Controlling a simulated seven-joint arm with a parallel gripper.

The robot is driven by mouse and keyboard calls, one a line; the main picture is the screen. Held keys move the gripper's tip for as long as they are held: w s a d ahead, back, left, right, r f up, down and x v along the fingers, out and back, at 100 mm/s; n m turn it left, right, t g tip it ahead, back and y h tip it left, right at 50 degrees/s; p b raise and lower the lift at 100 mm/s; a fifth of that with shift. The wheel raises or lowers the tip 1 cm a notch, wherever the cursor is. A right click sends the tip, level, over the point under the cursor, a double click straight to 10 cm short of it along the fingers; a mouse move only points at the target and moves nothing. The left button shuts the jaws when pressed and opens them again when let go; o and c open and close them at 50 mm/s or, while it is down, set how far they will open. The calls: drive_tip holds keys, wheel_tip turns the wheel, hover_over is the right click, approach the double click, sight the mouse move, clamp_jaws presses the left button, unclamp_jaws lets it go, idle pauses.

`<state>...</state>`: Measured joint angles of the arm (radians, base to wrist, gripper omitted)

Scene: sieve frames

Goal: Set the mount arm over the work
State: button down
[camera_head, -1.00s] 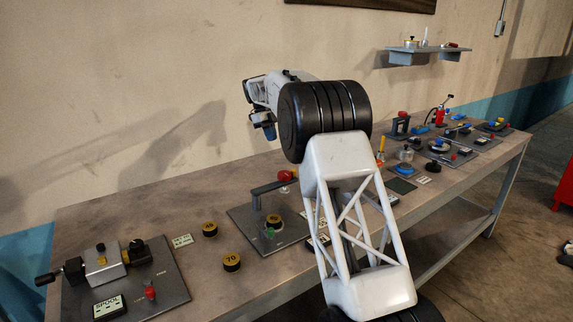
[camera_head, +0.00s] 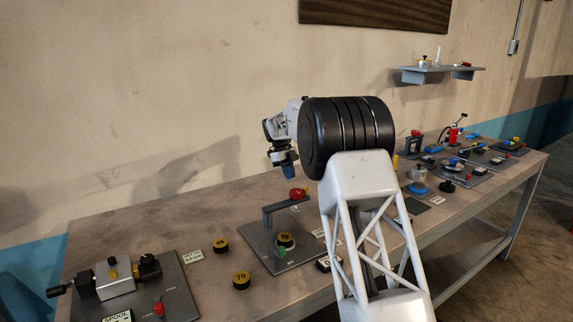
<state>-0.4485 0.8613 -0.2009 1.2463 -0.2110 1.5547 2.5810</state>
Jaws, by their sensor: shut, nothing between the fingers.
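A grey bench stand (camera_head: 263,229) sits on a dark plate (camera_head: 262,255) in the middle of the bench. Its grey mount arm (camera_head: 285,204) reaches rightward from the upright post, with a red knob (camera_head: 297,194) near its end. A black disc with a yellow top (camera_head: 285,240) rests on the plate in front of the bar, beside a small green piece (camera_head: 281,253). My gripper (camera_head: 288,171) points down just above and left of the red knob in the picture, shut and empty; its fingertips are small and hard to make out. No contact with the knob is clear.
Two loose black-and-yellow discs (camera_head: 241,281) (camera_head: 220,245) lie left of the plate. A spool fixture (camera_head: 115,278) stands at the left end. Several other fixtures fill the right end. A wall shelf (camera_head: 437,70) hangs behind. My forearm hides part of the bench.

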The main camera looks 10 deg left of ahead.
sight(304, 188)
drive_tip(key=shift+s+d+f, duration=0.3)
drive_tip(key=shift+s+d, duration=0.1)
drive_tip(key=shift+d, duration=0.3)
drive_tip(key=shift+s+d+f, duration=0.3)
drive_tip(key=shift+s+d, duration=0.1)
drive_tip(key=shift+d, duration=0.25)
drive_tip(key=shift+s+d+f, duration=0.3)
drive_tip(key=shift+s+d, duration=0.1)
drive_tip(key=shift+d, duration=0.3)
drive_tip(key=shift+s+d, duration=0.35)
drive_tip(key=shift+d, duration=0.15)
drive_tip(key=shift+s+d, duration=0.2)
drive_tip(key=shift+d, duration=0.1)
drive_tip(key=s+d+m+g, duration=0.1)
drive_tip(key=s+d+m, duration=0.1)
drive_tip(key=s, duration=1.7)
drive_tip(key=shift+s+d+m+y, duration=0.3)
drive_tip(key=shift+s+d+m, duration=0.1)
drive_tip(key=shift+m, duration=0.1)
